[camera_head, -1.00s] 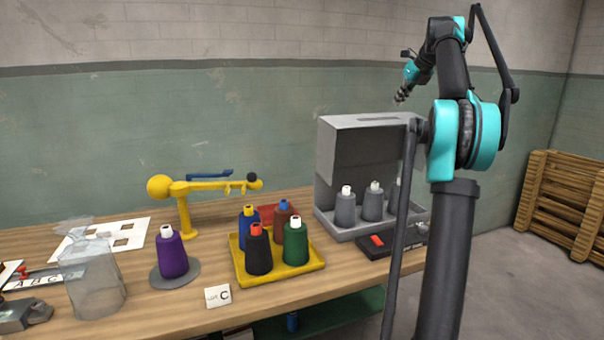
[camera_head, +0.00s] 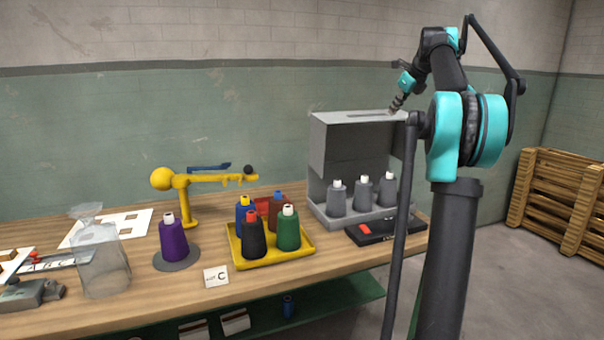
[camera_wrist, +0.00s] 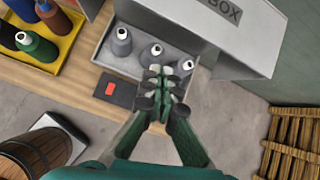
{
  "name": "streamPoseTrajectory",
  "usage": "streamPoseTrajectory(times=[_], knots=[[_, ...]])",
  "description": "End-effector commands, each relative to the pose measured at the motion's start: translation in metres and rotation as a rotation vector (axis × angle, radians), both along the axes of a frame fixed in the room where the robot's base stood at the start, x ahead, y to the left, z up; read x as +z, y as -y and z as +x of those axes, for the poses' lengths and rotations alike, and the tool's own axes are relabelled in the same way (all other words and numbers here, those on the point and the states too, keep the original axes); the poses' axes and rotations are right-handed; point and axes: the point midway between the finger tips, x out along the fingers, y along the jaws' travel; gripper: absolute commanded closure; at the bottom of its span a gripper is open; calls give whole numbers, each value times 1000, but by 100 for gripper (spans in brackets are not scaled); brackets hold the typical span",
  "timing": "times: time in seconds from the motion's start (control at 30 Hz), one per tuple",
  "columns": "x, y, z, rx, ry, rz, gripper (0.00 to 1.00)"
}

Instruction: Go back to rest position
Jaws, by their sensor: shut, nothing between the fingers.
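My gripper (camera_head: 396,103) is at the end of my raised, folded arm, in front of the upper part of the grey box in the head view. In the wrist view my gripper (camera_wrist: 161,82) points down with its fingers together and nothing between them. Below it in that view are the grey box (camera_wrist: 262,28), its tray with three grey cones, and the table edge. The gripper appears above these things and apart from them.
The grey box (camera_head: 350,140) stands at the table's right end with grey cones (camera_head: 362,192) before it. A yellow tray (camera_head: 306,247) holds several coloured cones. A purple cone (camera_head: 173,240), a yellow stand (camera_head: 187,205) and a clear bag (camera_head: 101,265) are further left. A wooden pallet stack (camera_head: 560,195) stands right; a barrel (camera_wrist: 35,150) shows below.

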Motion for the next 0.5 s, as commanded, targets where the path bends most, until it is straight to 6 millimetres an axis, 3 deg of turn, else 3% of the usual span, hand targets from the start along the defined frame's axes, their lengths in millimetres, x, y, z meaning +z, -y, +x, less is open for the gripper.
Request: streamPoseTrajectory(times=[0.27,0.37,0.5], knots=[[-52,-29,-28,268,23,-204,100],[-83,-44,-47,416,36,-313,100],[-147,-72,-95,704,60,-512,100]])
